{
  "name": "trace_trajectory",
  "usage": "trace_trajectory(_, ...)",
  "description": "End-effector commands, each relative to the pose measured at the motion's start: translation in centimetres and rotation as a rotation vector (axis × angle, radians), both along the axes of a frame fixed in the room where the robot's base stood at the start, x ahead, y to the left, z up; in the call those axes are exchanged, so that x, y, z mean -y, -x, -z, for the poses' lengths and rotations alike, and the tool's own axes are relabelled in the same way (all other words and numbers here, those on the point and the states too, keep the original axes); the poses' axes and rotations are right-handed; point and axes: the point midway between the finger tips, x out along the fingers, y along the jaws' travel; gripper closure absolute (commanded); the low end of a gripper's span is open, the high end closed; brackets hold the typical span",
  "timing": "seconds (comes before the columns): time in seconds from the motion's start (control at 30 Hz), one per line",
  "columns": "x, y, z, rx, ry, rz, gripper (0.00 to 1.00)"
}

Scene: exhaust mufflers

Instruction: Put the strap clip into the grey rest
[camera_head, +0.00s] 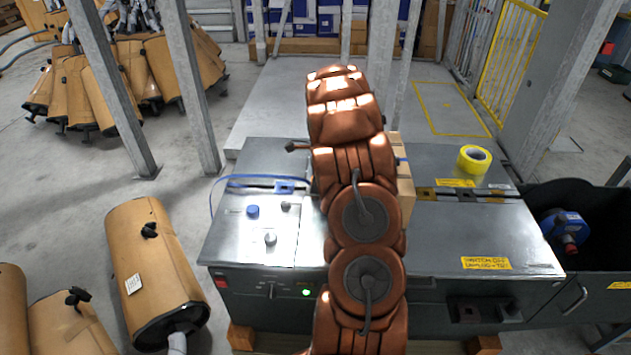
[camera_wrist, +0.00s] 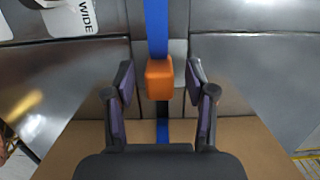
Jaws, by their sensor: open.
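An orange block, which looks like the strap clip (camera_wrist: 159,80), sits on a blue strap (camera_wrist: 157,25) in the wrist view. The strap runs above and below it along the picture's middle. My gripper (camera_wrist: 160,71) is open, with one dark finger on each side of the orange block and a visible gap to both. Whether the fingers are level with it in depth I cannot tell. In the head view my arm hides the gripper and the orange block. I cannot pick out the grey rest with certainty in either view.
A strapping machine (camera_head: 450,235) has a flat metal top, with a cardboard box (camera_head: 405,192) partly behind my arm. A yellow tape roll (camera_head: 474,158) lies on the top at right. A black bin (camera_head: 605,225) stands at right. Wrapped mufflers (camera_head: 152,270) stand at left.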

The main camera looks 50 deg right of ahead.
Motion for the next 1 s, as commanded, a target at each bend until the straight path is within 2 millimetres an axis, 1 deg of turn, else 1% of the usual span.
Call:
trace_trajectory(0.17,0.2,0.0,-1.1,0.003,0.003,0.000,0.45)
trace_trajectory(0.27,0.4,0.2,-2.7,0.004,0.006,0.000,0.45)
trace_trajectory(0.5,0.7,0.8,-7.2,0.003,0.002,-0.001,0.45)
trace_trajectory(0.7,1.0,1.2,-10.2,0.003,0.002,0.000,0.45)
trace_trajectory(0.83,1.1,1.3,-11.4,0.003,0.002,-0.001,0.45)
trace_trajectory(1.0,1.2,1.5,-11.9,0.001,0.002,-0.001,0.45)
